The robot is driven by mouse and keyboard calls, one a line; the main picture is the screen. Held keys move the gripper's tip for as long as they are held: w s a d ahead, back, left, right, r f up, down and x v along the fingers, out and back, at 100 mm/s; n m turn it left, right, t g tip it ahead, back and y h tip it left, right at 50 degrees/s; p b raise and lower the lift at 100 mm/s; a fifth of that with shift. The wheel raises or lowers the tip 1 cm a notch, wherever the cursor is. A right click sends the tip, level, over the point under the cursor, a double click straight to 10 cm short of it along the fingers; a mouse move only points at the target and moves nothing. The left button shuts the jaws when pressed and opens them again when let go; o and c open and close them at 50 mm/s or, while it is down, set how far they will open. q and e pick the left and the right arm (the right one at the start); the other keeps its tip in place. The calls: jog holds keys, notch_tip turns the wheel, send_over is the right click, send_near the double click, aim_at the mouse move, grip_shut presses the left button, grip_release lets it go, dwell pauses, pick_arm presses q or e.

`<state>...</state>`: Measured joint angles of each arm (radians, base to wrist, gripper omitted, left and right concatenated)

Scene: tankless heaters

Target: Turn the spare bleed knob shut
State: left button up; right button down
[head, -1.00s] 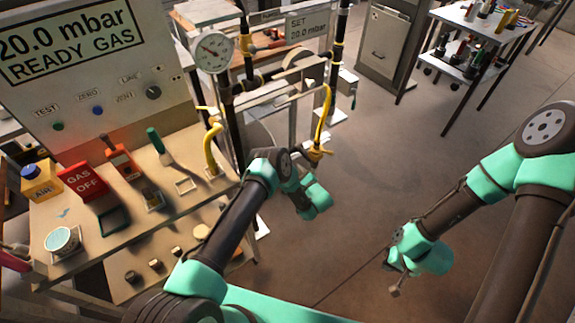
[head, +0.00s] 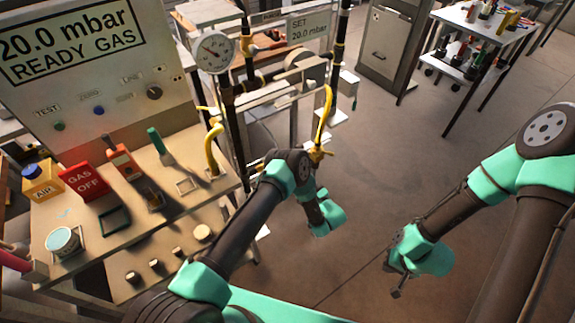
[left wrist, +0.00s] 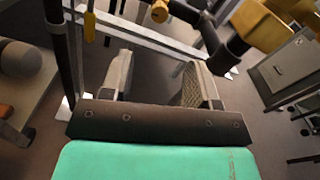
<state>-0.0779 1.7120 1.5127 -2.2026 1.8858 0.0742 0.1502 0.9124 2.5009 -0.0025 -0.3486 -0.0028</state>
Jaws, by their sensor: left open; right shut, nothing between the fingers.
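No label in view marks the spare bleed knob, so I cannot tell which fitting it is. In the left wrist view a brass-coloured round knob (left wrist: 160,11) sits on the pipework, with a large yellow fitting (left wrist: 262,24) at the upper right. My left gripper (left wrist: 155,88) is open and empty; its two fingers point toward the pipe frame, apart from the knob. In the head view the left wrist hangs in front of the yellow-handled pipe, and its fingers are hidden. My right gripper (head: 397,291) is shut and empty over bare floor, far from the pipes.
A bench at left carries a red GAS OFF block (head: 84,182), a yellow AIR block (head: 43,182) and a white cup (head: 62,241). A pressure gauge (head: 213,52) tops a black pipe. A tool cart (head: 487,30) stands back right. Floor between is clear.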

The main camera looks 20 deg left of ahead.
pick_arm(q)
jog(key=x, duration=1.5)
jog(key=shift+c, duration=0.5)
jog(key=c, duration=0.8)
jog(key=shift+c, duration=0.2)
jog(key=shift+d+m, duration=0.1)
jog(key=shift+m, duration=3.4)
